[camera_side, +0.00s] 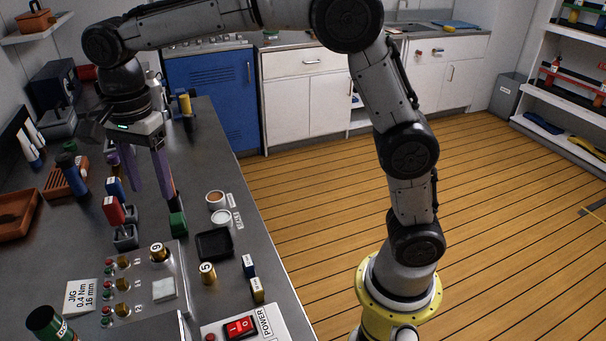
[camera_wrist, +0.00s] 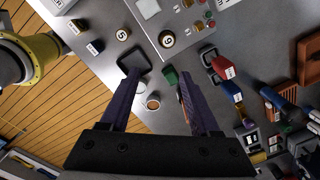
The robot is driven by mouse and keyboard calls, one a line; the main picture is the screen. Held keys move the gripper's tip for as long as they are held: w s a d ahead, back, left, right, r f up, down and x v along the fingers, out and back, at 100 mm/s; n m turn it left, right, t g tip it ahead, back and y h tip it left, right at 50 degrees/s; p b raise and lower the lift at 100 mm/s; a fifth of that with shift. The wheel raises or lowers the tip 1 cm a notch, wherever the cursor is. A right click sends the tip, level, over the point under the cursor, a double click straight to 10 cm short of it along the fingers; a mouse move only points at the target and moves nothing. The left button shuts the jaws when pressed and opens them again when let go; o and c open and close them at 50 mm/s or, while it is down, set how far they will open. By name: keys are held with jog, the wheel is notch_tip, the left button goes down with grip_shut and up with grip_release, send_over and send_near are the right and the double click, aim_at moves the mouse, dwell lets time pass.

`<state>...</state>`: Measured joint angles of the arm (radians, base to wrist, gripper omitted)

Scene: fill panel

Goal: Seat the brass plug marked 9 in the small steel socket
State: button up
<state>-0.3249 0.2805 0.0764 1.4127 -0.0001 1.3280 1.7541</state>
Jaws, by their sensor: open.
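My gripper (camera_side: 154,202) hangs above the bench with its two purple fingers apart and nothing between them. In the wrist view it is also open (camera_wrist: 161,76). One brass plug (camera_side: 157,252) with a digit on its top stands on the steel panel (camera_side: 143,275); it also shows in the wrist view (camera_wrist: 167,39). A second brass plug (camera_side: 207,273) stands on the bench beside the panel, also in the wrist view (camera_wrist: 122,34). The digits look like 6 or 9 or similar; I cannot tell surely which is 9. I cannot make out an empty small steel socket.
A power switch box (camera_side: 240,326) is at the front.

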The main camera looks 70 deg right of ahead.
jog(key=s+d+r+n+t, duration=0.1)
jog(key=s+d+n+t, duration=0.1)
jog(key=s+d+n, duration=0.55)
jog(key=s+d+r+n+t, duration=0.2)
jog(key=s+d+n, duration=0.2)
jog(key=s, duration=0.7)
jog(key=s+d+f+n+t, duration=0.1)
jog(key=s+d+f+n, duration=0.1)
jog(key=s+f+n, duration=0.3)
jog(key=shift+s+d, duration=0.3)
jog(key=shift+s, duration=0.75)
